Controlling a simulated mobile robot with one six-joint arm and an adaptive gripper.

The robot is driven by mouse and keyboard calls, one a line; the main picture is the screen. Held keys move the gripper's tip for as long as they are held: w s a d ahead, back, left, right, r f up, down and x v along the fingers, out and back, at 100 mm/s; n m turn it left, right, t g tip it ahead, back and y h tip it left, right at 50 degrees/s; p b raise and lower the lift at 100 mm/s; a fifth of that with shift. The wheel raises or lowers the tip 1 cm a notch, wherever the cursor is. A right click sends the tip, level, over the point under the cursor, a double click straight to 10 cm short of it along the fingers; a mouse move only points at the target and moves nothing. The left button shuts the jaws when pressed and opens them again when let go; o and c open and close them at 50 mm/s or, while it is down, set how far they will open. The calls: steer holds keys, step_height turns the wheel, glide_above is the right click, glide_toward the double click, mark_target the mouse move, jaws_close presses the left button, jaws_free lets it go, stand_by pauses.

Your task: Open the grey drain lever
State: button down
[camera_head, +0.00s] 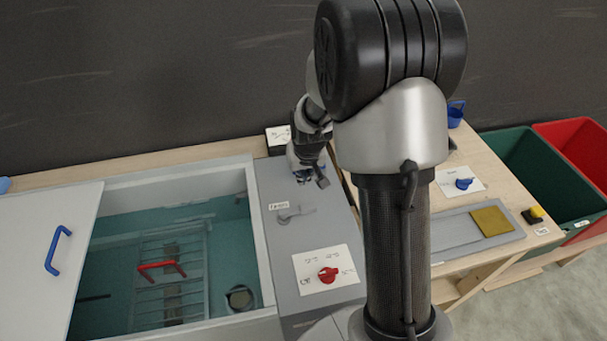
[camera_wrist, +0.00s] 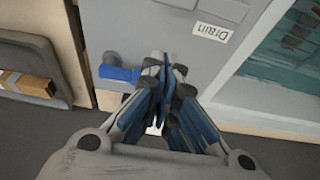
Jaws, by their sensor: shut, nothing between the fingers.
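The grey drain lever (camera_head: 295,214) lies on the grey panel (camera_head: 268,240) beside the tank, just right of a white label reading "Drain" (camera_head: 279,206). The label also shows in the wrist view (camera_wrist: 210,33); I cannot make out the lever for sure there. My gripper (camera_head: 316,180) is above the back part of the panel, behind the lever and apart from it in the head view. In the wrist view my gripper's fingers (camera_wrist: 164,62) are together with nothing between them.
The tank (camera_head: 250,210) holds a rack with a red handle (camera_head: 160,267). A lid with a blue handle (camera_head: 57,250) covers its left. A red knob (camera_head: 328,275) sits in front of the lever. A blue object (camera_wrist: 118,73) is close left of my fingers. Green and red bins stand right.

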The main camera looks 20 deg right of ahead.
mark_target(298, 210)
steer(key=b+x, duration=0.1)
steer(key=x, duration=0.5)
steer(key=shift+s+f+b, duration=0.1)
steer(key=shift+b, duration=0.25)
steer(key=shift+s+a+r+b, duration=0.1)
steer(key=shift+s+a+r, duration=0.05)
steer(key=shift+s, duration=0.5)
steer(key=shift+s+a+r+b, duration=0.1)
steer(key=shift+s+a+b, duration=0.05)
steer(key=shift+s, duration=0.5)
steer(key=shift+s+a+r+b, duration=0.1)
steer(key=shift+s+a+r, duration=0.05)
steer(key=shift+s, duration=0.55)
steer(key=shift+d, duration=0.15)
